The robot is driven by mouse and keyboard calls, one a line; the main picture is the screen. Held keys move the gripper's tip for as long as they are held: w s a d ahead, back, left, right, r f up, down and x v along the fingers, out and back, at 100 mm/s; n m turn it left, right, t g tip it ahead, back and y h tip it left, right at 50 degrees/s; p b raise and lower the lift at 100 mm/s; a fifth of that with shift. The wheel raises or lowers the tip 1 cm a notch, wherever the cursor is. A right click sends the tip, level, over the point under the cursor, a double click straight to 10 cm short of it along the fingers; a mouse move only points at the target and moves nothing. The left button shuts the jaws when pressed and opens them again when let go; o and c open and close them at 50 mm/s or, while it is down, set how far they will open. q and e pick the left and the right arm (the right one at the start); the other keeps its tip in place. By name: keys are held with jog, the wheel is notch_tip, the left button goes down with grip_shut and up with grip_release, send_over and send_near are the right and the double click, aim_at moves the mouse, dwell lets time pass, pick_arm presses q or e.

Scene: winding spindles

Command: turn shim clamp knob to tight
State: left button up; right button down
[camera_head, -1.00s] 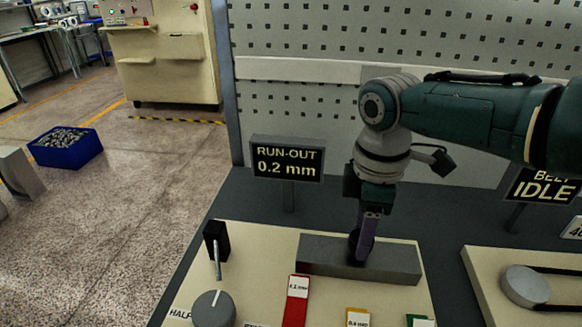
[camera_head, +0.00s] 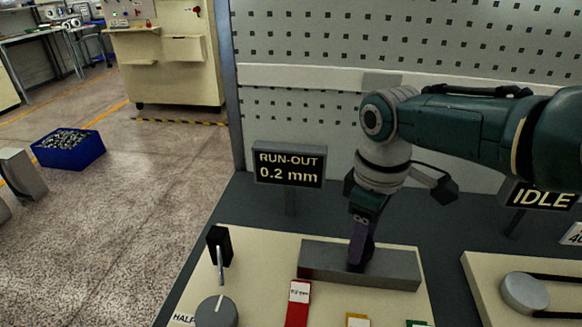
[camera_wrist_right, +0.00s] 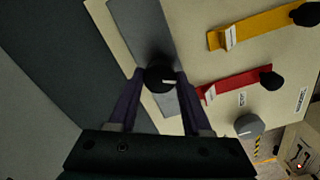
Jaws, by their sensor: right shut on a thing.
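The shim clamp knob is a small black disc (camera_wrist_right: 158,82) with a white line, on top of a grey block. In the right wrist view the line points toward the right finger. The grey block (camera_head: 320,264) lies across the back of a cream panel in the head view. My right gripper (camera_head: 358,255) points down onto the block, its purple fingers at the knob, which they mostly hide there. In the wrist view the right gripper (camera_wrist_right: 159,76) is shut on the knob, one finger on each side. My left gripper is not in view.
Red shim (camera_head: 298,305), yellow shim (camera_wrist_right: 262,30) and a green one lie in front of the block. A grey dial (camera_head: 216,312) and a black lever mount (camera_head: 219,245) are at left. The sign (camera_head: 289,165) reads RUN-OUT 0.2 mm. A belt unit (camera_head: 525,292) stands right.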

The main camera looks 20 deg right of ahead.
jog(key=m, duration=0.6)
jog(key=shift+r+p, duration=0.1)
jog(key=shift+p, duration=0.3)
jog(key=m, duration=0.6)
jog(key=shift+m, duration=0.3)
jog(key=shift+c, duration=1.7)
grip_release()
jog(key=shift+p, duration=0.35)
notch_tip(320, 180, up, 9)
jog(key=p, duration=0.6)
jog(key=shift+f+p, duration=0.2)
jog(key=shift+p, duration=0.2)
jog(key=shift+r, duration=0.6)
